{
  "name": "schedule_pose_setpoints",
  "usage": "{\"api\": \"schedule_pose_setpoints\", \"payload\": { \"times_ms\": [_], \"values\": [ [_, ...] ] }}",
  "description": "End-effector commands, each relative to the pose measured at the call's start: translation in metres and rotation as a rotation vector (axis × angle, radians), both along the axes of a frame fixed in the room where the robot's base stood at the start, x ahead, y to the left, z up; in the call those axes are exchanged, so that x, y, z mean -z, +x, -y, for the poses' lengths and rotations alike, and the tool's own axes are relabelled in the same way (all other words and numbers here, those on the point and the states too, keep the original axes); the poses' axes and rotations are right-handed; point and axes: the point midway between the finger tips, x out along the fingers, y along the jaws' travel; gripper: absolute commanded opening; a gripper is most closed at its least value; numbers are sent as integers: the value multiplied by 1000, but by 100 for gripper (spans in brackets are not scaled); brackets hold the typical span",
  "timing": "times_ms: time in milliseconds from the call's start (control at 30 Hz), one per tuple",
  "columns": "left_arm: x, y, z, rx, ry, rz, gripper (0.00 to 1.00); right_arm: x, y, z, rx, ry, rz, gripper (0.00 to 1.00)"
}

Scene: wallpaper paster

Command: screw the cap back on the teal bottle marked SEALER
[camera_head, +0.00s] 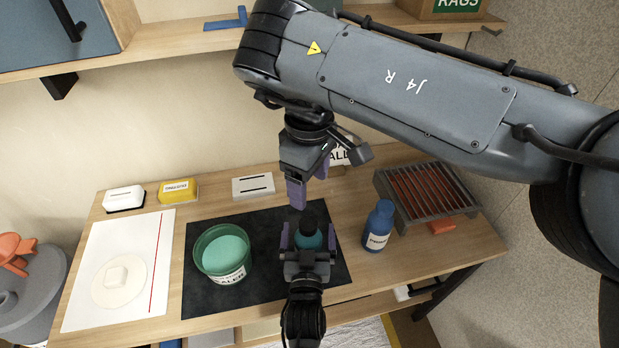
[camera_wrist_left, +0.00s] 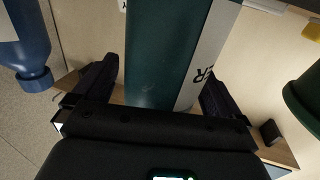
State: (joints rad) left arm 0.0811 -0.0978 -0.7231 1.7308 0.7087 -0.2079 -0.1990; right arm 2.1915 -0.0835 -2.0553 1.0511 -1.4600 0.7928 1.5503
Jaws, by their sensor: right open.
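The teal bottle (camera_head: 308,242) stands on the black mat, with its top dark in the head view. I cannot tell whether that dark top is the cap or the open neck. My left gripper (camera_head: 308,238) reaches in from the front with one finger on each side of the bottle; whether both press on it is unclear. In the left wrist view the bottle (camera_wrist_left: 160,55) fills the space between the dark fingers, with part of its white label showing. My right gripper (camera_head: 308,188) is open above and behind the bottle, its fingers pointing down. No separate cap shows.
A green tub of teal liquid (camera_head: 221,251) stands left of the bottle on the black mat (camera_head: 205,299). A blue bottle (camera_head: 379,226) and a grey rack (camera_head: 427,197) stand at right. A white sheet (camera_head: 85,305) lies at left. A shelf (camera_head: 170,48) runs above.

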Motion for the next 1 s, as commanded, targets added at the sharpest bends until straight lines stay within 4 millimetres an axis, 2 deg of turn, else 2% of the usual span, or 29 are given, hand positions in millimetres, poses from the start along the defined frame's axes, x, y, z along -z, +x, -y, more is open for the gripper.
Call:
{"api": "schedule_pose_setpoints", "payload": {
  "times_ms": [200, 333, 800, 1000],
  "values": [
    [0, -2, 0, 0, 0, 0, 99, -1, 0, 0, 0, 0, 0, 72],
    [0, -11, 0, 1, -1, -1, 99, -3, 0, 0, 0, 0, 0, 72],
    [-1, -86, -3, 1, -1, -2, 99, -15, 0, 0, 0, 0, 0, 72],
    [0, -104, -4, 0, -1, 0, 99, -17, 0, 0, 0, 0, 0, 72]
  ]
}}
